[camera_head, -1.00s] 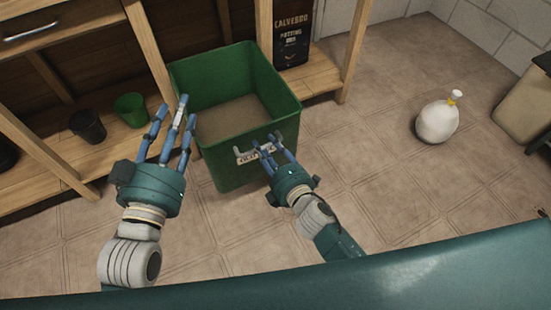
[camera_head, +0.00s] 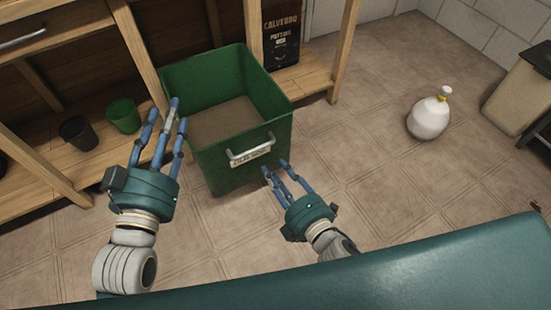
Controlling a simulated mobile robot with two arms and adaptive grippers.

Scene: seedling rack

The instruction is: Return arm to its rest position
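My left gripper (camera_head: 160,133) is open and empty, with its blue fingers spread, in front of the left side of the green bin. My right gripper (camera_head: 278,172) is open and empty, just in front of and below the bin's handle, apart from it.
A wooden rack (camera_head: 60,160) stands behind the bin, holding a black pot (camera_head: 77,133), a green pot (camera_head: 123,116) and a dark potting soil bag (camera_head: 281,38). A white tied sack (camera_head: 428,117) sits on the tiled floor at the right. Floor between bin and sack is clear.

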